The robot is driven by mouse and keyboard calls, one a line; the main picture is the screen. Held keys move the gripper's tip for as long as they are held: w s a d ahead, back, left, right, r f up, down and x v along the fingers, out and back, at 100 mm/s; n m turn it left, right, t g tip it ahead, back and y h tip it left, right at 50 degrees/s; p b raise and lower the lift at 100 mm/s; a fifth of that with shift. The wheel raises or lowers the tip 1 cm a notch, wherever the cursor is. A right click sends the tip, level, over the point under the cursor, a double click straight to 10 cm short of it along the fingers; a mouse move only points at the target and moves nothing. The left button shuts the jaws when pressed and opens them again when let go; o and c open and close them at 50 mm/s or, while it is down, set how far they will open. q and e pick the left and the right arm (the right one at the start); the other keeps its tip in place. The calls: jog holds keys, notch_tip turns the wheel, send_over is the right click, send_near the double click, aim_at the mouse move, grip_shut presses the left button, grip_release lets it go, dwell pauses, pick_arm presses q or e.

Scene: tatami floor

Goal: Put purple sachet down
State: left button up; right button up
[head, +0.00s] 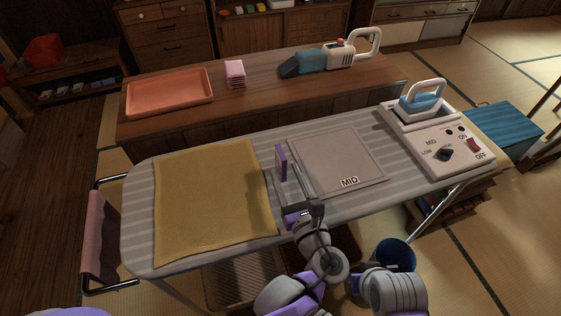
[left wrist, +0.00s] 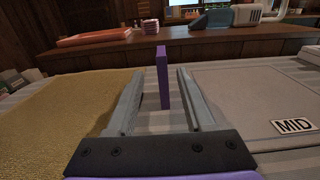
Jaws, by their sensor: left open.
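The purple sachet (head: 282,161) is a thin upright slab on the striped ironing board, in the gap between the yellow cloth and the grey MID mat. In the left wrist view the sachet (left wrist: 163,77) stands between the two fingers, with a gap on each side. My left gripper (head: 290,181) is open around it, low over the board; the left wrist view shows its fingers (left wrist: 162,101) spread. Whether the sachet's foot touches the board is hard to tell. My right gripper is not in view.
The yellow cloth (head: 208,205) lies to the left and the MID mat (head: 337,160) to the right. An iron (head: 421,99) rests on a control unit (head: 440,150) at the board's right end. Behind, a wooden counter holds an orange tray (head: 170,92), a pink stack (head: 235,74) and a handheld vacuum (head: 330,57).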

aim_at(285, 170)
pick_arm(q)
jog(key=w, duration=0.3)
jog(key=w+a+f+b, duration=0.1)
jog(key=shift+w+f, duration=0.1)
jog(key=shift+w, duration=0.05)
jog(key=shift+w+a, duration=0.2)
jog(key=shift+w, duration=0.3)
grip_shut()
